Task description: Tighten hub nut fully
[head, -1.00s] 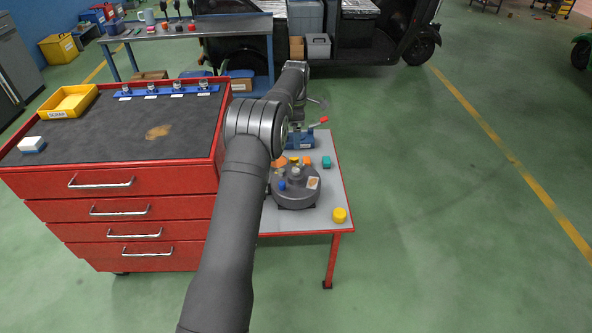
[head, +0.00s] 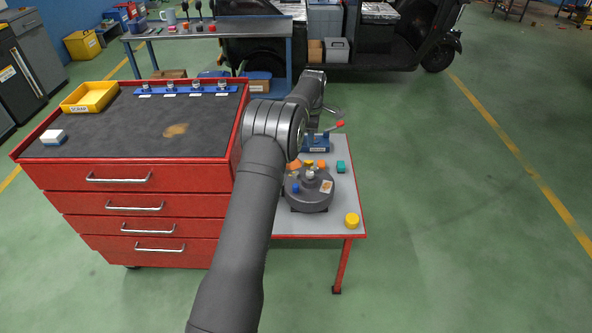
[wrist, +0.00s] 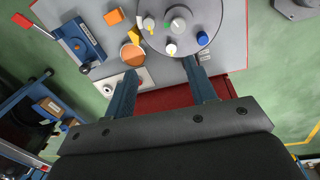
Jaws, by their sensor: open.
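A round dark grey hub drum (head: 308,199) stands on the small grey side table with red edges (head: 352,200). In the wrist view the drum (wrist: 205,12) is cut by the top edge. A silver centre piece (wrist: 179,24) sits in its middle, with a white cap (wrist: 170,49) and a blue cap (wrist: 202,38) near it. I cannot tell which piece is the hub nut. My gripper (wrist: 160,68) is open, its two fingers apart with nothing between them, their tips near the table edge by the drum. In the head view its fingers are hidden.
A blue clamp with a red handle (head: 340,125) stands behind the drum. A red tool cart (head: 150,190) stands left. Floor on the right is clear.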

